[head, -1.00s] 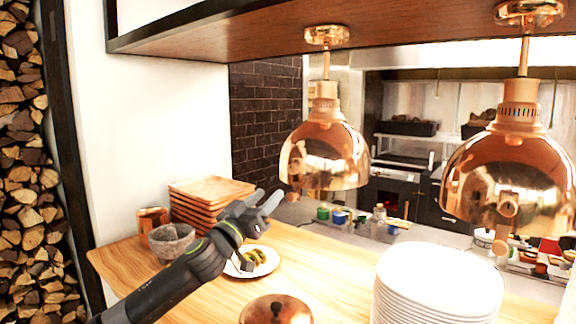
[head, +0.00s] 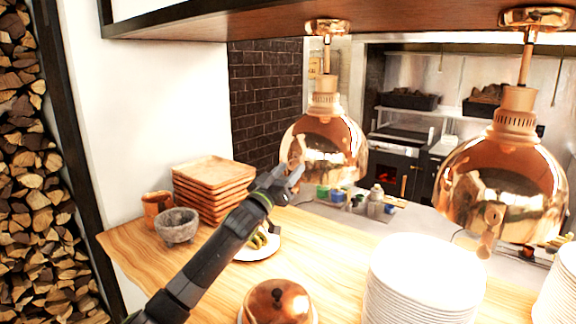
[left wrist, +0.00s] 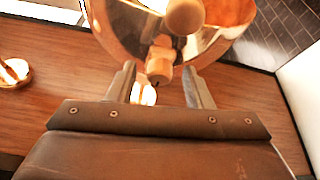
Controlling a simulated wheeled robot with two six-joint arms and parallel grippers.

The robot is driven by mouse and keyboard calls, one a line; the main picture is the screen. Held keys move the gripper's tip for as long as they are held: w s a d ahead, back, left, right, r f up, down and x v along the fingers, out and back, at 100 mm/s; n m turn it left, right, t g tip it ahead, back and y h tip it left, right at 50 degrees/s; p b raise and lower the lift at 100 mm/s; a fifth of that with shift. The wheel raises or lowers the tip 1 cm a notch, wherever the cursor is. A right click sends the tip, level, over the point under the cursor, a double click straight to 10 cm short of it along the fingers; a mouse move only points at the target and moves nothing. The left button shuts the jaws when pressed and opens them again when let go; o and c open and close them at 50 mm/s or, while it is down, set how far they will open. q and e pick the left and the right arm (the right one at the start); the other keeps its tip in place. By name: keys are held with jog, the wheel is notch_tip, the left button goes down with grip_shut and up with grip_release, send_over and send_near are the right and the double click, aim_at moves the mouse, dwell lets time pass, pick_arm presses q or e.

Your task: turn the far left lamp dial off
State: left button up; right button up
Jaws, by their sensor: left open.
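The far left lamp (head: 327,147) is a shiny copper dome hanging from the overhead shelf. Its dial (left wrist: 160,59), a small copper-coloured knob, shows in the left wrist view between and just beyond the fingertips, with a clear gap on each side. A larger rounded piece (left wrist: 185,15) stands out beside it in front of the shade. My left gripper (head: 284,178) is open at the lower left of this lamp, and its fingers also show in the left wrist view (left wrist: 158,86). In the head view the gripper partly hides the dial area. My right gripper is out of view.
A second copper lamp (head: 505,185) hangs to the right. On the wooden counter (head: 330,245) are stacked plates (head: 425,270), a copper cloche (head: 277,303), a plate of food (head: 262,248), a stone bowl (head: 177,226), a copper mug (head: 156,209) and stacked wooden trays (head: 212,187).

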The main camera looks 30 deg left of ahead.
pick_arm(q)
jog(key=shift+c, duration=0.5)
jog(key=c, duration=0.9)
jog(key=shift+f+m+b, duration=0.1)
jog(key=shift+m+b, duration=0.2)
jog(key=shift+b, duration=0.7)
jog(key=m+g+h+b, duration=0.1)
jog(key=m+h+b, duration=0.1)
jog(key=m+b, duration=0.3)
jog(key=m+g+h+b, duration=0.1)
jog(key=m+h+b, duration=0.1)
jog(key=m+b, duration=0.3)
jog(key=a+m+g+h+b, duration=0.1)
jog(key=m+h+b, duration=0.2)
jog(key=m+b, duration=0.3)
jog(key=shift+r+g+b, duration=0.3)
jog(key=shift+r+b, duration=0.1)
jog(key=shift+b, duration=1.4)
jog(key=m, duration=0.1)
jog(key=m+g, duration=0.1)
jog(key=m, duration=0.1)
jog(key=shift+w+a+r+p, duration=0.1)
jog(key=shift+r+p, duration=0.1)
jog(key=shift+p, duration=0.2)
jog(key=shift+m+g+h+p, duration=0.3)
jog(key=shift+m+g+p, duration=0.4)
jog(key=shift+m, duration=0.9)
